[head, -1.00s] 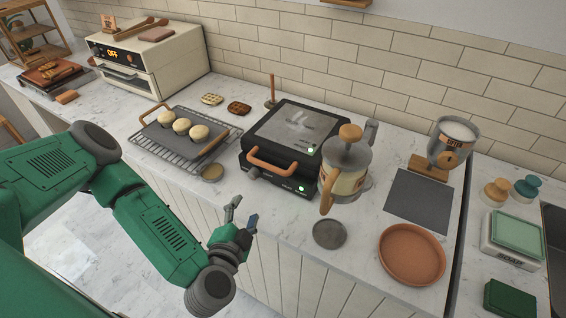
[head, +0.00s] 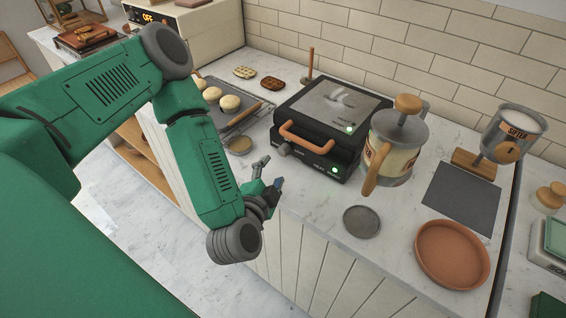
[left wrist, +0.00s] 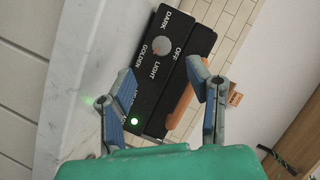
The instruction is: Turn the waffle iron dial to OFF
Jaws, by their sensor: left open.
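The black waffle iron (head: 322,125) stands on the counter with its lid down and an orange-brown handle across the front. Its grey dial (head: 283,149) is at the front left. In the left wrist view the dial (left wrist: 161,46) sits among the words DARK, GOLDEN, LIGHT and OFF; its pointer is too small to read. Green lights glow on the lid and front panel. My left gripper (head: 269,172) is open and empty, in front of and below the dial; its fingers (left wrist: 159,82) spread before the panel in the left wrist view. My right gripper is out of view.
A French press (head: 395,148) stands close to the waffle iron's right. A grey disc (head: 361,221) and a terracotta dish (head: 453,254) lie near the counter front.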

